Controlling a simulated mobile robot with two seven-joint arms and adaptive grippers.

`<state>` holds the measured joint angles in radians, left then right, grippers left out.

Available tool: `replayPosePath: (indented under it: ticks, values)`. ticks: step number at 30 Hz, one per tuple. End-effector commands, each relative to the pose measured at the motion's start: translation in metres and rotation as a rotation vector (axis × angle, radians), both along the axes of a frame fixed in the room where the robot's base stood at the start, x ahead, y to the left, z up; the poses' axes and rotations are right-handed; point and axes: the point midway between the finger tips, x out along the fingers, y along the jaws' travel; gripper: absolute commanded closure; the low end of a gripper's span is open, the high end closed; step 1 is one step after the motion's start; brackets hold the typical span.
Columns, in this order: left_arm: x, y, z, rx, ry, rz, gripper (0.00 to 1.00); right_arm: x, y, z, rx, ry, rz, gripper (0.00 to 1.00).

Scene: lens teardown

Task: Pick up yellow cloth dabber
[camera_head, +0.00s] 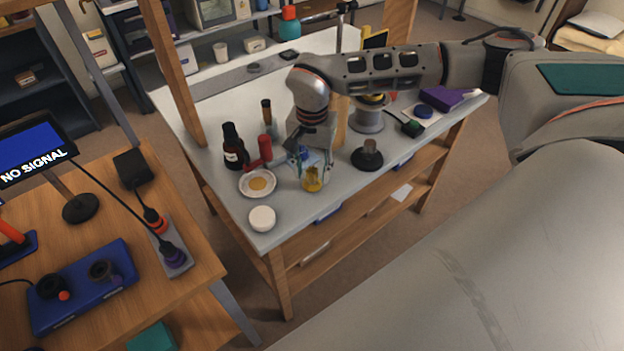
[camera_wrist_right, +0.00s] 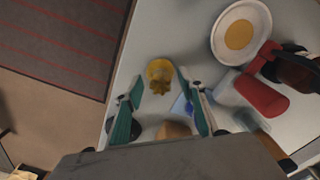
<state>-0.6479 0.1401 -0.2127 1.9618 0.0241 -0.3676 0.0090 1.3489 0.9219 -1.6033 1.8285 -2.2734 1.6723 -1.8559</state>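The yellow cloth dabber (camera_head: 313,182) is a small yellow piece near the front edge of the white-topped bench. In the right wrist view the dabber (camera_wrist_right: 159,76) shows just beyond and between the fingertips. My right gripper (camera_head: 307,168) reaches down over it with its fingers pointing at the bench. In the right wrist view the gripper (camera_wrist_right: 161,78) is open, its two green-backed fingers apart on either side of the dabber. Whether a finger touches the dabber cannot be told. My left gripper is not in view.
A white saucer with a yellow disc (camera_head: 270,184), a red tool (camera_head: 265,148) and a dark bottle (camera_head: 232,150) stand left of the gripper. A white round container (camera_head: 262,218) sits near the front corner. A black-based item (camera_head: 367,157) stands to the right.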

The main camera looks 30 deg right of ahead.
Motion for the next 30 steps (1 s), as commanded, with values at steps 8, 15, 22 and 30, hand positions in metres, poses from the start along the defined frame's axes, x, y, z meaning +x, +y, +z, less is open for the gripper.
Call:
replayPosePath:
  ticks: [8,15,22,30]
  values:
    - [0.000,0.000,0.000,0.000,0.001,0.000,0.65,0.000,0.000,-0.004,0.001,-0.001,0.000,0.60]
    - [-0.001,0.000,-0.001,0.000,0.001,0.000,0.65,0.000,0.000,-0.004,0.001,-0.001,0.000,0.95]
    - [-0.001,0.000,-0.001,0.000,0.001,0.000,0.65,0.000,0.000,-0.003,0.001,-0.001,0.000,0.95]
    - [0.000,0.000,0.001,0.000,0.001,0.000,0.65,0.001,0.000,0.013,0.001,-0.004,0.001,0.95]
